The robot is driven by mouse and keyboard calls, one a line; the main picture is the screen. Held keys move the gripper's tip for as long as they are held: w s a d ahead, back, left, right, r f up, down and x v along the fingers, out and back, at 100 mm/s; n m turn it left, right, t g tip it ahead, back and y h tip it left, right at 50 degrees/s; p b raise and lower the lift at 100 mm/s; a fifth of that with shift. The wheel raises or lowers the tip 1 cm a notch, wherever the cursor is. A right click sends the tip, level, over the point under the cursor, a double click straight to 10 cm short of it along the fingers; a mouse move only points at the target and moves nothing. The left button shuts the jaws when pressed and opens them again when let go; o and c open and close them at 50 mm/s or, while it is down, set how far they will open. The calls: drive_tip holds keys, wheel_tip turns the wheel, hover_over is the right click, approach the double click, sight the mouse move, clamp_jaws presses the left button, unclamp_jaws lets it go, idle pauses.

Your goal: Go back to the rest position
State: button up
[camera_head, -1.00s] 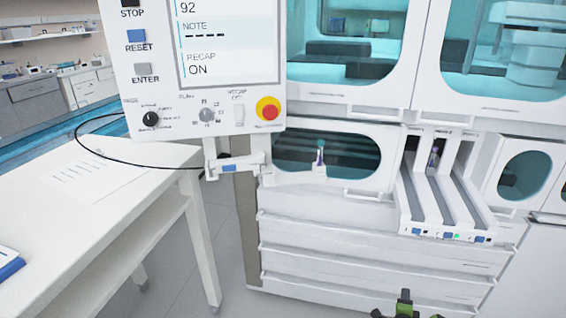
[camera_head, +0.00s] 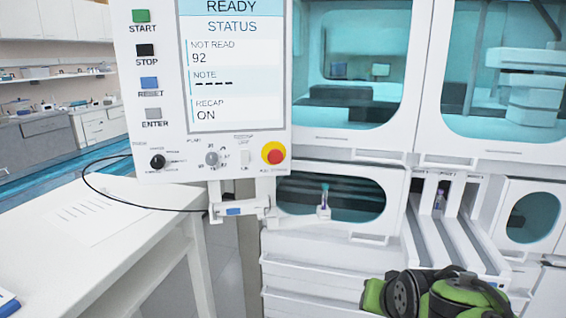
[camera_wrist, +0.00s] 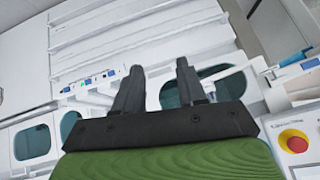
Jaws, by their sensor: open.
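My gripper (camera_wrist: 157,82) is open and empty in the wrist view, its two dark fingers apart in front of the white machine. In the head view my green and black arm shows at the bottom right, in front of the machine's lower part; the fingertips cannot be made out there. A tube with a teal cap (camera_head: 324,200) stands upright in a small white holder at the machine's front. Another tube (camera_head: 439,201) stands in the three-lane white track (camera_head: 446,245) to the right.
A control panel (camera_head: 216,160) reads READY and has a red emergency button (camera_head: 274,153). A white table (camera_head: 150,232) with a paper sheet (camera_head: 85,217) stands at the left.

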drive_tip(key=s+a+f+n+g, duration=0.1)
drive_tip(key=s+a+n+g, duration=0.15)
drive_tip(key=s, duration=1.75)
wheel_tip(320, 180, up, 17)
drive_tip(key=n+p, duration=0.1)
drive_tip(key=p, duration=1.6)
drive_tip(key=shift+s+r+p, duration=0.15)
drive_tip(key=shift+s+p, duration=0.05)
drive_tip(key=shift+p, duration=0.15)
